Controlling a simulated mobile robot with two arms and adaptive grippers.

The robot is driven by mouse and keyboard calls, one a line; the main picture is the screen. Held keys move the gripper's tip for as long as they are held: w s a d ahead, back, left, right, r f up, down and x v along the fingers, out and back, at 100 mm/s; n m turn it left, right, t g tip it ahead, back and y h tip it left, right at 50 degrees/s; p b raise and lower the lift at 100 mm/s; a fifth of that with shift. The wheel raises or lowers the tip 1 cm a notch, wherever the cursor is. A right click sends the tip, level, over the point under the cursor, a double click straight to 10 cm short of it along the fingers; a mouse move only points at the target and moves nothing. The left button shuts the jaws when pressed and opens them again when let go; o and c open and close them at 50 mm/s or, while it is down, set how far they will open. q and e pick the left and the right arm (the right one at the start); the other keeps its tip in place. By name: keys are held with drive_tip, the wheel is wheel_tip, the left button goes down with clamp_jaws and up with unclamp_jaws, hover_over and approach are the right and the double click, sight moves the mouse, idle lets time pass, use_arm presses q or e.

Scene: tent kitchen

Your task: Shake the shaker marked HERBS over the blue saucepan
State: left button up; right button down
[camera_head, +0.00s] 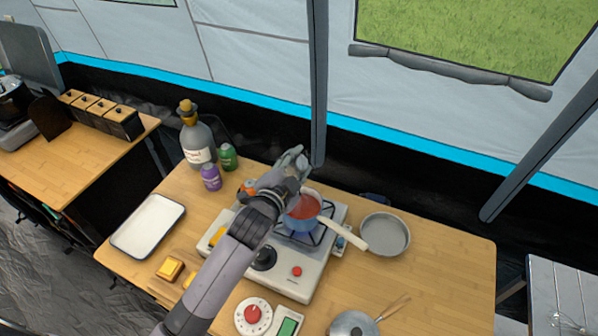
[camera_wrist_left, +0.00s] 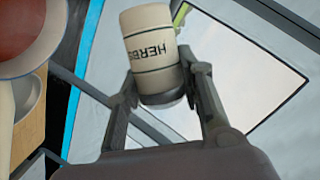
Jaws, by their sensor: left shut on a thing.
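My left gripper (camera_head: 296,163) is at the back left edge of the blue saucepan (camera_head: 288,219), raised above the stove. In the left wrist view the gripper (camera_wrist_left: 165,95) is shut on a cream shaker (camera_wrist_left: 150,40) marked HERBS, with a finger on each side. One end of the shaker is dark; its tilt against upright is hard to tell. In the head view the hand mostly hides the shaker. The saucepan holds red contents and sits on the burner, its pale handle pointing to the lower right. It also shows at the upper left of the wrist view (camera_wrist_left: 52,40). My right gripper is out of view.
The stove (camera_head: 280,279) stands mid-table. A grey pan (camera_head: 385,234) is to its right. A large bottle (camera_head: 197,140), a purple bottle (camera_head: 210,177) and a green bottle (camera_head: 228,157) stand back left. A white tray (camera_head: 148,226) lies left. The table's right end is clear.

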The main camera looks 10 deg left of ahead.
use_arm(q)
drive_tip(key=f+m+b, duration=0.1)
drive_tip(key=b, duration=0.1)
drive_tip(key=m+t+b, duration=0.1)
drive_tip(key=b, duration=0.1)
drive_tip(key=f+m+b, duration=0.1)
drive_tip(key=b, duration=0.1)
drive_tip(key=shift+w+a+f+m+y, duration=0.1)
drive_tip(key=shift+a+f+m+y, duration=0.2)
drive_tip(key=shift+m, duration=0.1)
drive_tip(key=m+t+b, duration=0.1)
drive_tip(key=m+b, duration=0.1)
drive_tip(key=m, duration=0.2)
drive_tip(key=f+m+t+h+b, duration=0.1)
drive_tip(key=m+b, duration=0.1)
drive_tip(key=m, duration=0.2)
drive_tip(key=m+t+b, duration=0.1)
drive_tip(key=m+b, duration=0.1)
drive_tip(key=m, duration=0.2)
drive_tip(key=shift+d+f+b, duration=0.2)
drive_tip(key=shift+b, duration=0.2)
drive_tip(key=shift+r, duration=0.15)
wheel_tip(320, 180, up, 5)
drive_tip(key=p, duration=0.4)
drive_tip(key=shift+f+p, duration=0.2)
drive_tip(key=shift+p, duration=0.2)
wheel_tip(320, 180, down, 5)
drive_tip(key=b, duration=0.4)
drive_tip(key=shift+d, duration=0.1)
